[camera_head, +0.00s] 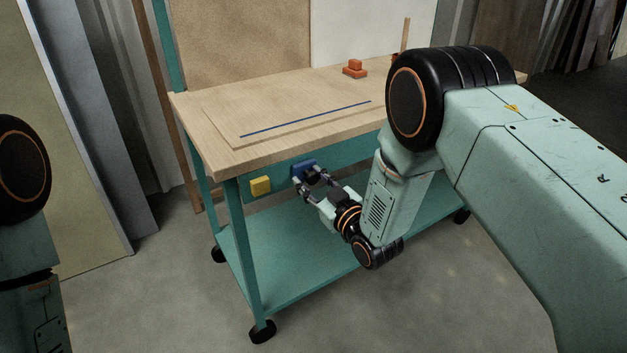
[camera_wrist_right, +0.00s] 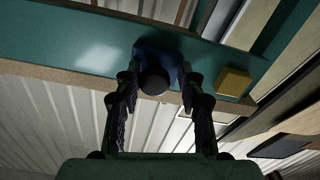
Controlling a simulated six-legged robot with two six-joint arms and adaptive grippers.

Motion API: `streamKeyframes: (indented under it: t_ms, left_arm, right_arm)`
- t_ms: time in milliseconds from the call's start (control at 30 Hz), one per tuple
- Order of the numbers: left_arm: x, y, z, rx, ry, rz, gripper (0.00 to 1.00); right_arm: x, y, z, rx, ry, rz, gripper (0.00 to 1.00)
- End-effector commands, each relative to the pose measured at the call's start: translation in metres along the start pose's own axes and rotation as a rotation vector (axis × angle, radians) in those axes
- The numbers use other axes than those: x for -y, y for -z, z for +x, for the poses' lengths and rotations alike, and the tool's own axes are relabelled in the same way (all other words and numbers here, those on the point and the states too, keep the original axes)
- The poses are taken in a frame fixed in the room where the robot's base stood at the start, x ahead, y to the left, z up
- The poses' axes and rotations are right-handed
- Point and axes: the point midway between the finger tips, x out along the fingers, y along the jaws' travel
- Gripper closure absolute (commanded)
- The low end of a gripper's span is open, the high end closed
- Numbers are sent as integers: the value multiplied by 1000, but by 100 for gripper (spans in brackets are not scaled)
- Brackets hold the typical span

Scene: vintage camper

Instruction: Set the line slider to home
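A blue slider block (camera_head: 303,167) sits on the teal front rail of the workbench. In the right wrist view its blue plate (camera_wrist_right: 172,59) carries a dark round knob (camera_wrist_right: 154,81). A yellow block (camera_head: 260,186) is on the same rail, left of the slider in the head view; it also shows in the right wrist view (camera_wrist_right: 235,82). My right gripper (camera_head: 308,178) is at the slider, its open fingers (camera_wrist_right: 160,77) on either side of the knob. Gaps seem to show beside the knob; contact is unclear. My left gripper is out of view.
The workbench's wooden top (camera_head: 190,111) is above the rail and bears a board with a blue line (camera_head: 305,119) and a small orange object (camera_head: 355,69). A teal lower shelf (camera_head: 283,255) is below. The floor in front is clear.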

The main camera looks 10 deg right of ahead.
Motion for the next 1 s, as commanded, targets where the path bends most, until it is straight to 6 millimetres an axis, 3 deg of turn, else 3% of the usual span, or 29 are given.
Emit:
streamKeyframes:
  t_ms: [167, 567, 1000]
  left_arm:
    - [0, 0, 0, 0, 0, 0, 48]
    - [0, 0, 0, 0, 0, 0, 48]
    - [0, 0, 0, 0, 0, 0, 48]
  right_arm:
    - [0, 0, 0, 0, -1, 0, 48]
    - [-1, -1, -8, 4, -6, 0, 48]
    - [-1, -1, -89, 4, -6, 3, 48]
